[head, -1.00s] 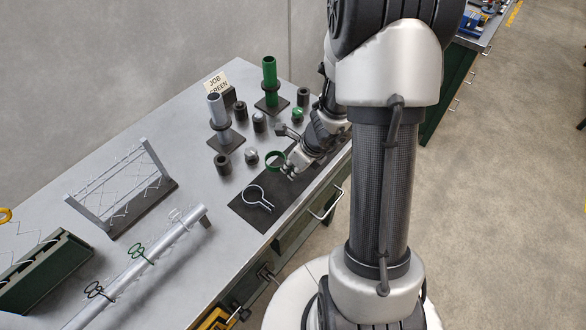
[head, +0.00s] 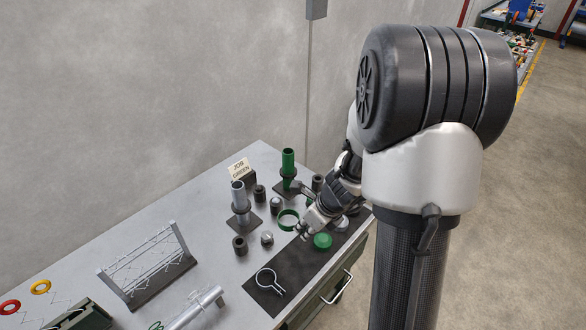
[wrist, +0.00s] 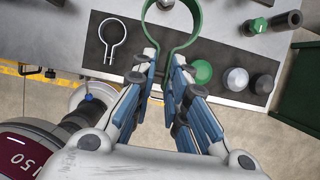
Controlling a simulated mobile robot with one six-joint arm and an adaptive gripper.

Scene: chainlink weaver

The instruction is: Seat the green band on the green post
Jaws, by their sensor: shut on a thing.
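My gripper (head: 302,229) is shut on the tail of the green band (head: 288,219), a thin open ring. In the wrist view the gripper (wrist: 166,72) points up the picture, with the band's ring (wrist: 172,48) beyond its fingertips, partly cut off by the top edge. The ring looks empty and held above the bench. The green post (head: 288,162) stands upright on a dark square base, behind the band in the head view and apart from it. The post is not recognisable in the wrist view.
A grey band (head: 267,281) lies on the dark mat (head: 290,264). A green dome (head: 323,241) sits near my gripper; grey and dark domes are beside it in the wrist view. A grey post (head: 239,197) stands left of the green post. Short dark cylinders (head: 240,246) stand around.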

